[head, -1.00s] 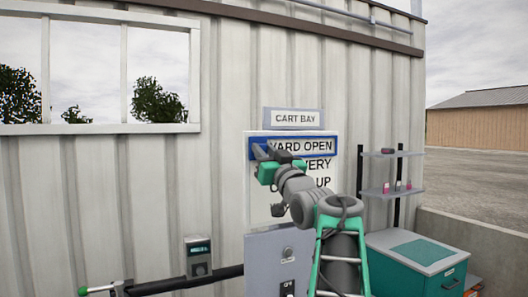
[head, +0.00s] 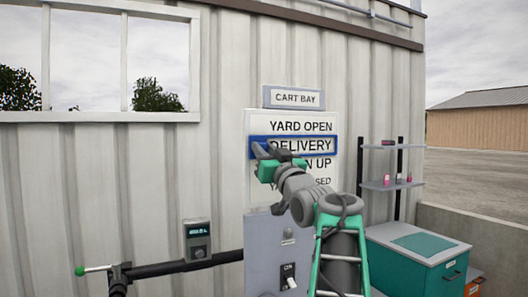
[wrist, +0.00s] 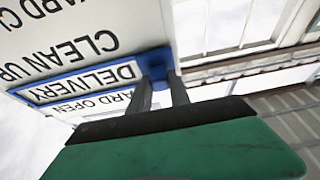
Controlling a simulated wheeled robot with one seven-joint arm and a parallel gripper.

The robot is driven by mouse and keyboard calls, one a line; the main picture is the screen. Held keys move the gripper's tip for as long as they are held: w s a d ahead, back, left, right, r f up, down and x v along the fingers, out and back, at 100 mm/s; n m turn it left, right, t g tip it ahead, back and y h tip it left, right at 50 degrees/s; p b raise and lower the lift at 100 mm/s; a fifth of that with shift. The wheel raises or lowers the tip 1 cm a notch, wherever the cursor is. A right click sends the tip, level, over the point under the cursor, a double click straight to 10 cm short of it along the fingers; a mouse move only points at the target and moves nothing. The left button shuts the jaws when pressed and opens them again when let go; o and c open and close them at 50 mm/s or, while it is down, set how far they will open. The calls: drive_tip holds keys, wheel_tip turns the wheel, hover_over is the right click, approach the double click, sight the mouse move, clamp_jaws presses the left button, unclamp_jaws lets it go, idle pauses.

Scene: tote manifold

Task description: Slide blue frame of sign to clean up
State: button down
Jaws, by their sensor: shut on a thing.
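A white sign board (head: 252,192) hangs on the ribbed wall, with the lines "YARD OPEN", "DELIVERY", "CLEAN UP" and a lowest line partly hidden by my arm. The blue frame (head: 328,145) is around "DELIVERY", one line above "CLEAN UP". My gripper (head: 262,153) is at the frame's left end. In the wrist view, its two fingers (wrist: 160,82) are shut on a blue part at the end of the blue frame (wrist: 75,86). The words appear upside down there, with "CLEAN UP" beside the framed "DELIVERY".
A "CART BAY" plate (head: 293,97) is above the sign. A grey switch box (head: 262,250) is below it. A shelf (head: 390,184) and a teal-fronted bin (head: 418,260) stand to the right. A black rail (head: 170,268) and small meter (head: 197,241) are lower left.

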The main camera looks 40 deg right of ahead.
wheel_tip(320, 180, down, 6)
drive_tip(key=b, duration=0.4)
drive_tip(key=shift+b, duration=0.3)
drive_tip(key=c, duration=1.2)
unclamp_jaws()
drive_tip(key=b+v, duration=0.2)
drive_tip(key=v, duration=0.5)
drive_tip(key=shift+s+a, duration=0.15)
drive_tip(key=shift+s, duration=0.2)
drive_tip(key=shift+f, duration=0.1)
